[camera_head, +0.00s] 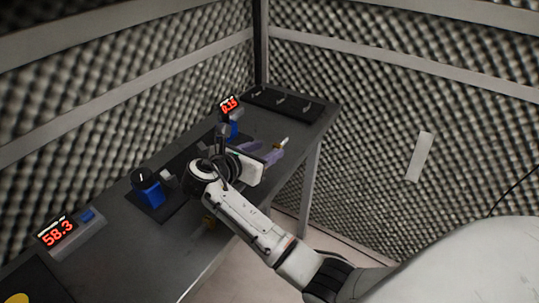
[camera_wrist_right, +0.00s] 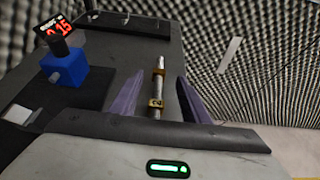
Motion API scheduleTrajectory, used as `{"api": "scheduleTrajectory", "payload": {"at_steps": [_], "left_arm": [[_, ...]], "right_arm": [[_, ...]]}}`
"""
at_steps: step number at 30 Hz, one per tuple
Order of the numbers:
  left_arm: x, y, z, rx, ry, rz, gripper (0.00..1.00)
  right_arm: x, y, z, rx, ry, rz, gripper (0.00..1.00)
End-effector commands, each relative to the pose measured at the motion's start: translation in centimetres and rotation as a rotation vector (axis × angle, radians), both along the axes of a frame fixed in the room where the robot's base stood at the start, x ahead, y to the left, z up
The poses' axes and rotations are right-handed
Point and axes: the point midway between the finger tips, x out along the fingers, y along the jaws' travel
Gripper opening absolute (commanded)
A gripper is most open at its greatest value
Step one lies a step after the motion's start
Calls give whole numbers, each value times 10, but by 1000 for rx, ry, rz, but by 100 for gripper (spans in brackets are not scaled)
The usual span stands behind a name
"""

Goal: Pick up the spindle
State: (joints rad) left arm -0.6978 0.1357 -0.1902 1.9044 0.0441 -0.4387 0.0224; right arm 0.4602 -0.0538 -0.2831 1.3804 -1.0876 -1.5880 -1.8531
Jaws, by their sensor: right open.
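The spindle (camera_wrist_right: 156,97) is a slim silver rod with yellow bands, one marked with a dark character. In the right wrist view it lies between the two purple fingers of my right gripper (camera_wrist_right: 158,88), with a gap on each side. In the head view only the spindle's pale, yellow-banded end (camera_head: 281,144) shows by the right gripper's fingertips (camera_head: 264,153). The gripper is open, at the table's right side; whether it is level with the rod is hard to tell. The rod's near end is hidden by the gripper body. My left gripper is out of view.
The dark table (camera_head: 120,232) runs along the foam wall. A blue block (camera_head: 150,193) on a black mat and a 58.3 display (camera_head: 57,234) stand left. Another blue block (camera_wrist_right: 66,70) stands near a second red display (camera_head: 229,104). A black hooked board (camera_head: 286,106) lies at the back.

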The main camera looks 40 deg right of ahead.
Motion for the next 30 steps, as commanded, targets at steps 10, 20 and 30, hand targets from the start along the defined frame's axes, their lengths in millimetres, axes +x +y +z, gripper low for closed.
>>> {"api": "scheduleTrajectory", "payload": {"at_steps": [10,20,30], "left_arm": [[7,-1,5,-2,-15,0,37],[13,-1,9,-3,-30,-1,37],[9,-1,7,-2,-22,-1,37]], "right_arm": [[16,-39,-18,0,-1,-1,42],[18,-42,-20,1,-1,1,34],[18,-42,-18,0,-4,1,0]]}}
